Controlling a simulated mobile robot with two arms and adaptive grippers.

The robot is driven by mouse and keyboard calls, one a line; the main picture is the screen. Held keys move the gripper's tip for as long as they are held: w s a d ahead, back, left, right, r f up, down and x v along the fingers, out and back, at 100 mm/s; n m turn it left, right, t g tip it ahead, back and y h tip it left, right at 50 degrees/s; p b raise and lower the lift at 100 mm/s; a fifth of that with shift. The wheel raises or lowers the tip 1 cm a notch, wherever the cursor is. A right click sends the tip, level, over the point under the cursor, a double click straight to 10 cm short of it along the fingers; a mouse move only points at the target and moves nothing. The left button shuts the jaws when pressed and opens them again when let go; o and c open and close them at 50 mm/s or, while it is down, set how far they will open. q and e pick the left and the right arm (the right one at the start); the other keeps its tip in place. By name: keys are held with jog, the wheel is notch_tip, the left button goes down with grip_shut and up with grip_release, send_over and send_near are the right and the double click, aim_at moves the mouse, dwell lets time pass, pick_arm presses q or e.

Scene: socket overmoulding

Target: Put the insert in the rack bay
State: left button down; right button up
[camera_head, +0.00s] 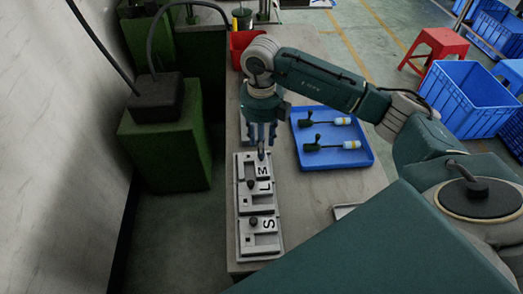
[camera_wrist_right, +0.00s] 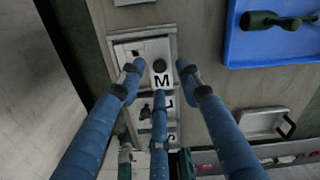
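A grey rack (camera_head: 243,228) lies on the bench with light grey plates lettered M (camera_head: 263,171), L (camera_head: 263,187) and S (camera_head: 268,224). Dark round knobs stand up on the plates beside L and S. In the right wrist view, a dark knob (camera_wrist_right: 159,66) stands just beyond the letter M (camera_wrist_right: 161,84). Which piece is the insert, I cannot tell. My right gripper (camera_head: 262,154) points down over the M end of the rack. In the wrist view its three blue fingers (camera_wrist_right: 159,82) are spread around the knob and appear apart from it. My left gripper is out of view.
A blue tray (camera_head: 368,158) with two dark green, white-tipped parts (camera_head: 331,145) lies right of the rack. A small metal tray (camera_wrist_right: 264,122) shows in the wrist view. A red bin (camera_head: 238,50) stands at the back; green machines (camera_head: 165,150) stand left of the bench.

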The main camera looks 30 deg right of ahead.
notch_tip(320, 180, up, 8)
jog(key=b, duration=0.1)
dwell(0.5)
